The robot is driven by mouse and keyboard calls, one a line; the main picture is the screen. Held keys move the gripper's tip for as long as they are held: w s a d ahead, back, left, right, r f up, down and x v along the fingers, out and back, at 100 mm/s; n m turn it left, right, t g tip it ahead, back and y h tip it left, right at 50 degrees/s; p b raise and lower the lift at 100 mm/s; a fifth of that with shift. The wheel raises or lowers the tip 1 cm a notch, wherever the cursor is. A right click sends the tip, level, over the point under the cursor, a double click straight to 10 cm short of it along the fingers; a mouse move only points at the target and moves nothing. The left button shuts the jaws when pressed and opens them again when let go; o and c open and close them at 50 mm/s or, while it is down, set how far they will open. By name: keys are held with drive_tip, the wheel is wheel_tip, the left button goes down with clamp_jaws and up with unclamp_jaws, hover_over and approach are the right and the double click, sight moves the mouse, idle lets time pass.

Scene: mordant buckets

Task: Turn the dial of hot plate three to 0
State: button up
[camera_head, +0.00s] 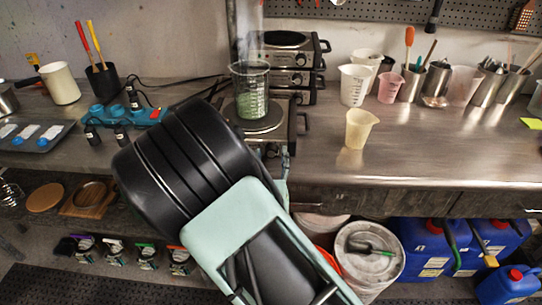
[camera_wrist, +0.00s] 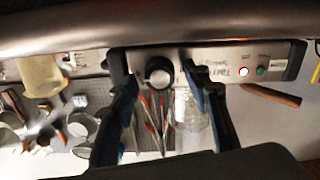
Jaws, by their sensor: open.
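In the wrist view a round black dial (camera_wrist: 159,73) with a light mark sits on a pale hot plate front panel (camera_wrist: 215,66). The panel's writing is too blurred to read surely. My gripper (camera_wrist: 154,68) is open, with one finger on each side of the dial; I cannot tell whether either touches it. In the head view a hot plate (camera_head: 262,122) stands at the bench's front edge with a glass beaker (camera_head: 251,92) of green contents on top. My arm hides most of its front and my gripper.
More hot plates (camera_head: 292,60) are stacked behind the beaker. A yellowish plastic cup (camera_head: 358,128) stands to the right, with several beakers and metal cups behind it. The bench at right is mostly clear.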

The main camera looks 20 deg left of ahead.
drive_tip(key=shift+w, duration=0.15)
drive_tip(key=shift+c, duration=0.6)
drive_tip(key=c, duration=1)
drive_tip(key=shift+c, duration=0.2)
